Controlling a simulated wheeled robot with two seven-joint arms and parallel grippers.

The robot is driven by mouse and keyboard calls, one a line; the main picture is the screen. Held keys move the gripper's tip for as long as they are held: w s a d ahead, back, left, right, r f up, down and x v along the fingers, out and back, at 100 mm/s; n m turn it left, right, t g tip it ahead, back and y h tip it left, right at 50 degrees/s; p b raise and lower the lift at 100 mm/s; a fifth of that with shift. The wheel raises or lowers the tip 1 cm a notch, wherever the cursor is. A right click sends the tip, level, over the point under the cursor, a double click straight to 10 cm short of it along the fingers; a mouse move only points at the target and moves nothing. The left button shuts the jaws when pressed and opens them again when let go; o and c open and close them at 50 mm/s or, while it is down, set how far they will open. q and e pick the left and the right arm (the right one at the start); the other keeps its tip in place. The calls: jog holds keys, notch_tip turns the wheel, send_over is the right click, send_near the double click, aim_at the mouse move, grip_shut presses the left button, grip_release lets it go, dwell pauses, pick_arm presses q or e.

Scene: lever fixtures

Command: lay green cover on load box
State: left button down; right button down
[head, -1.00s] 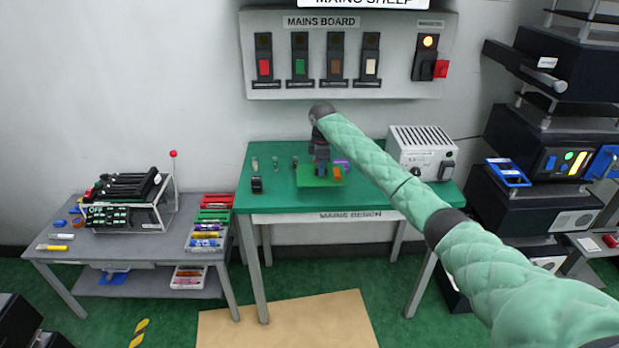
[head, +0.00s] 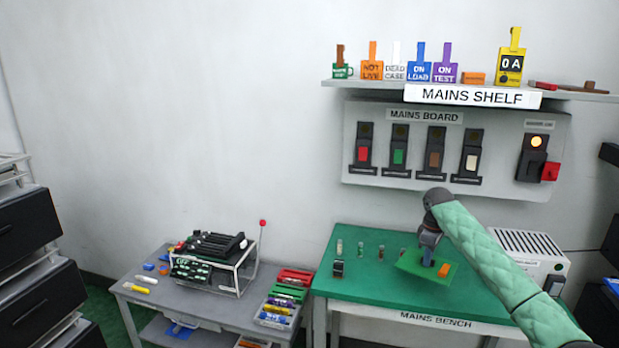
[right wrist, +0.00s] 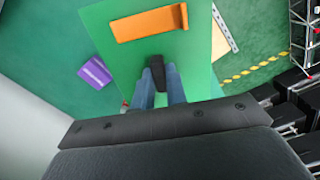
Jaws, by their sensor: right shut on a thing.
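My right gripper (head: 429,252) is shut on the green cover (head: 410,264), a flat green plate with an orange patch. The cover is tilted and appears to hang just above the green bench. In the right wrist view my fingers (right wrist: 159,88) close on a dark upright grip at the middle of the cover (right wrist: 205,65). The orange piece (right wrist: 148,24) shows on its far part. A white box with a slotted top (head: 522,243), which looks like the load box, stands on the bench to the right, partly hidden behind my right arm. My left gripper is out of view.
The green bench (head: 372,290) holds several small items at its back left. A purple block (right wrist: 95,72) lies beside the cover. A switch board (head: 345,165) and a shelf with tags (head: 385,86) are on the wall. A grey table (head: 190,303) stands left.

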jog(key=shift+a+r+m, duration=0.1)
jog(key=shift+m, duration=0.7)
jog(key=shift+s+a+r+m, duration=0.1)
jog(key=shift+a+r+m, duration=0.15)
jog(key=shift+m, duration=0.35)
jog(key=s+a+r+m, duration=0.6)
jog(key=s+a+m, duration=0.3)
jog(key=a, duration=0.3)
jog(key=s+a+f+n, duration=0.1)
jog(key=s+a+f, duration=0.2)
jog(key=s, duration=0.4)
jog(key=s+a+f, duration=0.3)
jog(key=s, duration=0.4)
jog(key=s+f, duration=0.7)
jog(key=f, duration=0.2)
jog(key=shift+d+f, duration=0.25)
jog(key=shift+d, duration=0.1)
